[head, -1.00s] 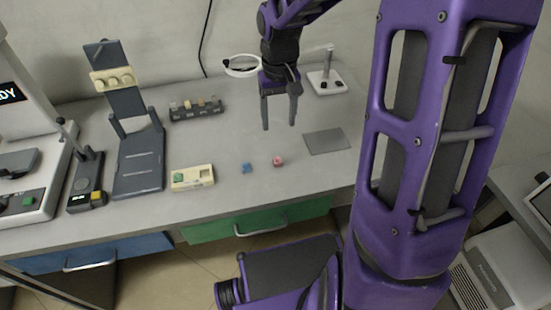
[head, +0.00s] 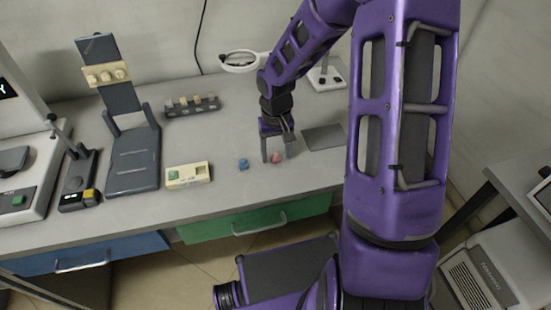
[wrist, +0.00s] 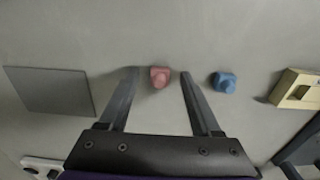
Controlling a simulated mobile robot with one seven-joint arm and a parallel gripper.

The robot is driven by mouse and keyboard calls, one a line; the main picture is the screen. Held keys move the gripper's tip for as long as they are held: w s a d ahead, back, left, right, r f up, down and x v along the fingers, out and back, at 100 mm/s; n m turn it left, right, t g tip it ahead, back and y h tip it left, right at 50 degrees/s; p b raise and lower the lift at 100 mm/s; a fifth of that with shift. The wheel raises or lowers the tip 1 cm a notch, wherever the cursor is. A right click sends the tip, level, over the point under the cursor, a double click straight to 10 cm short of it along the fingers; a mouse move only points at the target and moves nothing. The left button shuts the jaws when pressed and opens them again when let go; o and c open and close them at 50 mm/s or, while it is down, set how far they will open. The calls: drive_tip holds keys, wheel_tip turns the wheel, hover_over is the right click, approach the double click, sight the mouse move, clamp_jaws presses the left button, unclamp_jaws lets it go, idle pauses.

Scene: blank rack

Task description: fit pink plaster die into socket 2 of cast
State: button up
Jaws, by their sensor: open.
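The pink plaster die (head: 276,158) lies on the grey bench. My gripper (head: 278,157) is open and low over it, with a finger on either side of the die in the head view. Part of the cast (wrist: 297,92) shows at the wrist view's right edge.
A blue die (head: 243,164) lies between the cast and the pink die. A flat grey plate (head: 324,137) lies to the right. A dark rack (head: 191,108) with several pieces stands behind, and a dark stand (head: 133,160) is at left.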

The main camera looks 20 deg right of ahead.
drive_tip(key=shift+f, duration=0.35)
clamp_jaws()
drive_tip(key=shift+r, duration=0.1)
